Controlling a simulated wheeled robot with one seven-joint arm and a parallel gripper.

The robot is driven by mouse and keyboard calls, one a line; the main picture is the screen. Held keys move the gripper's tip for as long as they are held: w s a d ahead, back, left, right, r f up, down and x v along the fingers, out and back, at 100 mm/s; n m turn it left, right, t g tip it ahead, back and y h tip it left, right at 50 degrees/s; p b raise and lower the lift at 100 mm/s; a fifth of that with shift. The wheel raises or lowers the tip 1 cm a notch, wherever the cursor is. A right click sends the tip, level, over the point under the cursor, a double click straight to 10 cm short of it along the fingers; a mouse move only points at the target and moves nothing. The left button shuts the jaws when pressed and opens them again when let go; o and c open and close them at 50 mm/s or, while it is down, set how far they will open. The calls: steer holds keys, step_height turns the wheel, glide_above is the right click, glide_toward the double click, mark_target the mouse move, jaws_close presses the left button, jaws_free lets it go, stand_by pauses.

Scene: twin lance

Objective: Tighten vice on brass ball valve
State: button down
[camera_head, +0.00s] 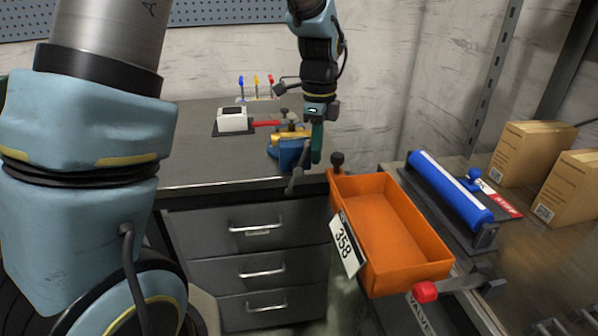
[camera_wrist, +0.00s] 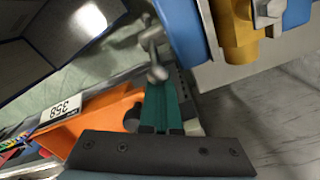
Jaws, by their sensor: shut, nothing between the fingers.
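The blue vice (camera_head: 286,157) stands at the front right edge of the grey bench, with the brass ball valve (camera_head: 291,135) in its top. In the wrist view the vice (camera_wrist: 181,28) is at the top centre and the brass valve (camera_wrist: 238,40) to its right. The vice's grey handle (camera_head: 295,180) hangs at its front; in the wrist view the handle (camera_wrist: 152,45) lies just beyond my fingertips. My gripper (camera_head: 316,158) points down right of the vice, its teal fingers shut and empty. I cannot tell whether the fingertips (camera_wrist: 162,88) touch the handle.
An orange bin (camera_head: 390,282) labelled 358 sits close on the right. Beyond it are a blue roller (camera_head: 450,188) and cardboard boxes (camera_head: 530,153). A white device (camera_head: 232,120) and small coloured-handled tools (camera_head: 256,82) stand behind the vice. The bench's left part is clear.

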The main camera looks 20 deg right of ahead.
mark_target(303, 150)
steer(key=shift+w+a+r, duration=0.1)
steer(key=shift+a+r, duration=0.05)
steer(key=shift+a, duration=0.25)
steer(key=shift+a, duration=0.1)
steer(key=shift+a+r+p, duration=0.15)
steer(key=shift+a+p, duration=0.2)
steer(key=shift+a, duration=0.05)
steer(key=shift+a, duration=0.15)
stand_by(0.4)
steer(key=shift+w+a, duration=0.1)
steer(key=shift+a, duration=0.2)
steer(key=shift+a, duration=0.15)
steer(key=shift+a, duration=0.4)
steer(key=shift+w, duration=0.1)
stand_by(0.3)
